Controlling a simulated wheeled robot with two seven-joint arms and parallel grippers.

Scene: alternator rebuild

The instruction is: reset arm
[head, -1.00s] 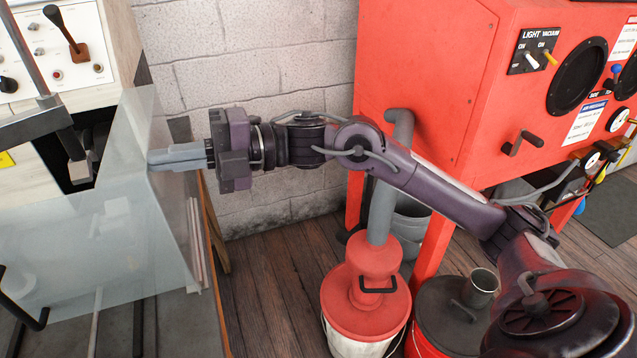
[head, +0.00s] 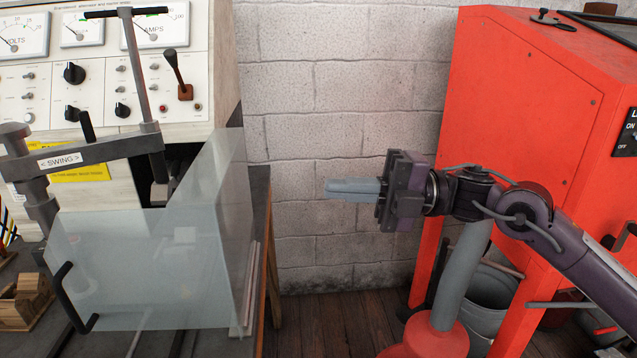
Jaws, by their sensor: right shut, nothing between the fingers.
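My right gripper (head: 328,189) shows in the head view at the right of centre. Its arm comes in from the right edge, and its grey fingers point left. The fingers are shut with nothing between them. The gripper hangs in free air in front of the block wall, to the right of the clear guard and apart from it. My left gripper is not in view.
A test bench with dials stands at the left, with a clear guard (head: 140,270) and a swing arm (head: 85,152). A red cabinet (head: 540,100) stands at the right. A grey hose (head: 462,275) rises from a red-topped bucket (head: 430,340). A pale block wall (head: 330,90) is behind.

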